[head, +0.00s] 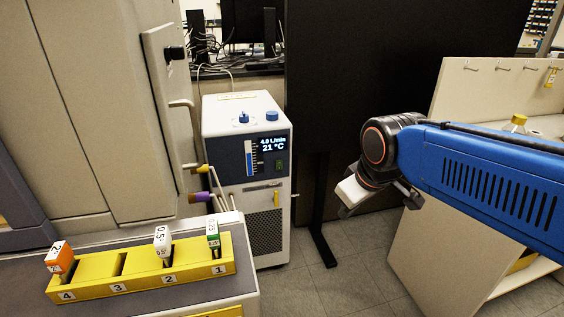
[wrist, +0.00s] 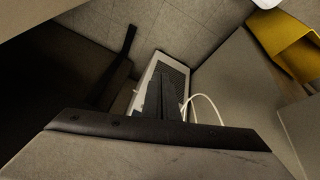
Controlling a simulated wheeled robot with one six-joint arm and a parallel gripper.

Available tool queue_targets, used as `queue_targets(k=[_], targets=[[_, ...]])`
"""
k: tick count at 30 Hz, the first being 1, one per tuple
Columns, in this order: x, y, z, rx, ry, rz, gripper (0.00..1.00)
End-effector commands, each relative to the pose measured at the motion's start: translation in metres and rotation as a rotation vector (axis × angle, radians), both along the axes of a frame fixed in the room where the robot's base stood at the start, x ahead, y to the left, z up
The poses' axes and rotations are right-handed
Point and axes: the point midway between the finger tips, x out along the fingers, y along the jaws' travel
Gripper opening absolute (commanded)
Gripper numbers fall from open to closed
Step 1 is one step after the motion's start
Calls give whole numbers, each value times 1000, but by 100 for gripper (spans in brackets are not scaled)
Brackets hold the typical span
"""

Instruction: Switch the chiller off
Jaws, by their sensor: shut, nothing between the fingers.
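The chiller (head: 219,150) is a white box with a dark blue front panel, left of centre in the head view. Its lit display (head: 272,142) reads 4.0 L/min and 21 °C. A small green element (head: 279,165), apparently a switch, sits below the display; its position is too small to read. Two blue knobs (head: 243,117) are on the top. My gripper (head: 346,208) is shut and empty, right of the chiller and clear of it. In the wrist view my gripper (wrist: 167,82) reaches over a light-framed dark grille, probably the chiller's.
A yellow rack (head: 196,279) with labelled tags stands on the bench at lower left. Hoses (head: 222,196) run between the chiller and the beige cabinet (head: 95,110). A black panel (head: 350,80) stands behind. A beige panel with hooks (head: 480,95) is at right.

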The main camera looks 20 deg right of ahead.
Motion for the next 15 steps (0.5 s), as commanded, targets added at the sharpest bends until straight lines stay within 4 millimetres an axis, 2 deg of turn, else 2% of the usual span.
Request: queue_targets(k=[6,15], targets=[[55,7,14,-96,2,216,0],[132,21,25,-231,-2,516,0]])
